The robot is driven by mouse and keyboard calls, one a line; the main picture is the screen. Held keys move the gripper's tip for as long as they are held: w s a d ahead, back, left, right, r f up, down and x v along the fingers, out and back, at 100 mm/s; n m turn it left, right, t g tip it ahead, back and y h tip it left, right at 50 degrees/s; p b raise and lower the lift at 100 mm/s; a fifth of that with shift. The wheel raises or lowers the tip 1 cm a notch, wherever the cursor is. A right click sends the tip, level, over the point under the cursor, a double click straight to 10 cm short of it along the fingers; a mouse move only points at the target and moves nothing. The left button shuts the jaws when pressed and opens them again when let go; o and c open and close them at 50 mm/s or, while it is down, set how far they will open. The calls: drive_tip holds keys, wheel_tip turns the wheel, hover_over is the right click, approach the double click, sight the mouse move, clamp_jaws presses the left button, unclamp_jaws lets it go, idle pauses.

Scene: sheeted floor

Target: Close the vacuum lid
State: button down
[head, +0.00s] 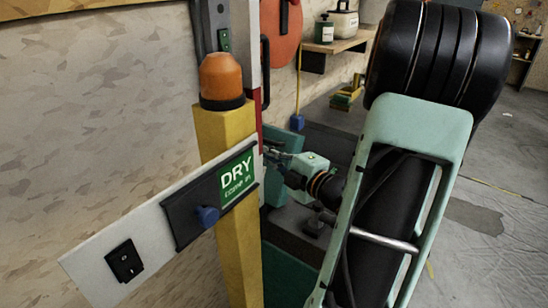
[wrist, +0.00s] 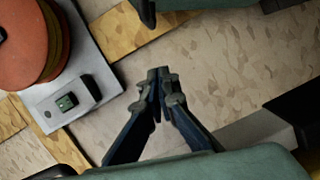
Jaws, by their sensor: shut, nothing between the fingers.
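No part in either view can be clearly told as the vacuum or its lid. A round orange-red disc (head: 281,42) with a dark bar on it is at the back in the head view. In the wrist view a thick orange-red round part (wrist: 27,42) sits on a pale grey plate (wrist: 98,65), upper left of my gripper. My gripper (wrist: 160,74) is shut and empty, its fingertips together and apart from the round part. In the head view my gripper (head: 270,154) is small and partly hidden behind the yellow post.
A yellow post (head: 226,140) with an orange dome (head: 221,78) stands close in front, carrying a white panel (head: 88,268) with a DRY sign (head: 237,172), a blue knob (head: 208,215) and a black switch (head: 125,261). A shelf (head: 343,45) is behind. Open floor (head: 500,185) lies right.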

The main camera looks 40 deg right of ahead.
drive_tip(key=w+d+f, duration=0.1)
drive_tip(key=w+d, duration=0.2)
drive_tip(key=w, duration=0.3)
drive_tip(key=shift+d+f, duration=0.15)
drive_tip(key=shift+d, duration=0.05)
drive_tip(key=shift+d, duration=0.1)
